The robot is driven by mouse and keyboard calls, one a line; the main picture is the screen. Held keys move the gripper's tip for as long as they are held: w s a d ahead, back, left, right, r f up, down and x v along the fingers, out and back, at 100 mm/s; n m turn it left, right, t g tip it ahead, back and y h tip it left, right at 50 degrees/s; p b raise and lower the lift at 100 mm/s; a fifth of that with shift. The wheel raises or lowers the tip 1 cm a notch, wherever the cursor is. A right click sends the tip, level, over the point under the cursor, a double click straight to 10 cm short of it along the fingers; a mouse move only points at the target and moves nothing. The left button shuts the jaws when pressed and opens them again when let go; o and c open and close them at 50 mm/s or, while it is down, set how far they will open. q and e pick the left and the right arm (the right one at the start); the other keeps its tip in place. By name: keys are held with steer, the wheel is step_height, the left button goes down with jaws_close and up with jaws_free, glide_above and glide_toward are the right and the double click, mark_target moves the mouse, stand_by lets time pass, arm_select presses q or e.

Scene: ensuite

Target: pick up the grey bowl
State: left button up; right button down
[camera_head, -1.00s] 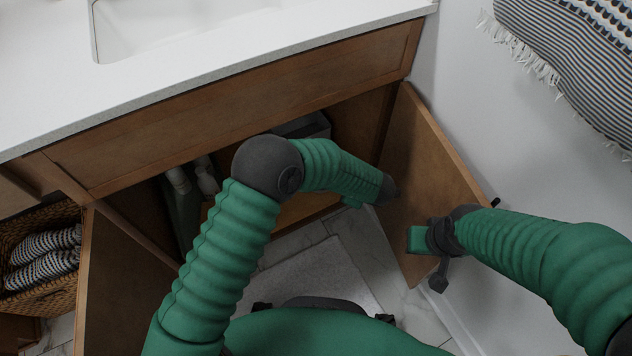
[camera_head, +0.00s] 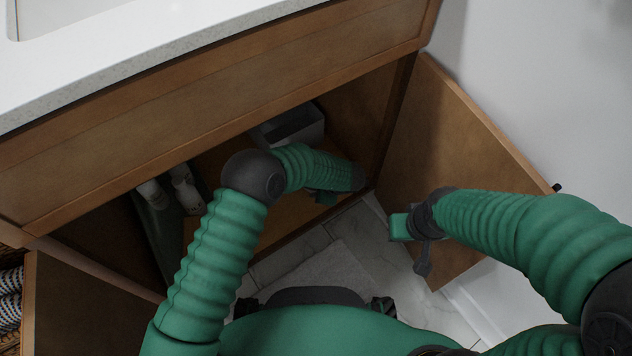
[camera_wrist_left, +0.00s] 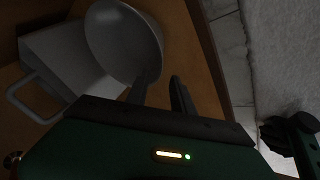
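The grey bowl (camera_wrist_left: 125,42) shows in the left wrist view, tilted, its hollow facing partly toward the camera. It lies just beyond my left gripper (camera_wrist_left: 162,82), whose two dark fingers are apart with a gap between them. One finger overlaps the bowl's lower edge in the picture; I cannot tell whether it touches. In the head view my left gripper (camera_head: 355,178) is low in the open cabinet, mostly hidden, and I cannot make out the bowl. My right gripper (camera_head: 412,228) is in front of the open right door; its fingers are not clear.
A grey box (camera_head: 295,126) stands inside the cabinet; a pale box with a handle (camera_wrist_left: 58,62) is beside the bowl in the wrist view. The open right door (camera_head: 455,150) is beside my arms. The countertop (camera_head: 150,70) overhangs.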

arm_select(q)
steer(key=b+x, duration=0.2)
steer(key=x, duration=0.1)
steer(key=b+x, duration=0.2)
steer(key=shift+d+f, duration=0.2)
steer(key=shift+f, duration=0.2)
steer(key=shift+w+a+f, duration=0.1)
steer(key=shift+w+f, duration=0.05)
steer(key=shift+r, duration=0.25)
jaws_close()
stand_by(0.6)
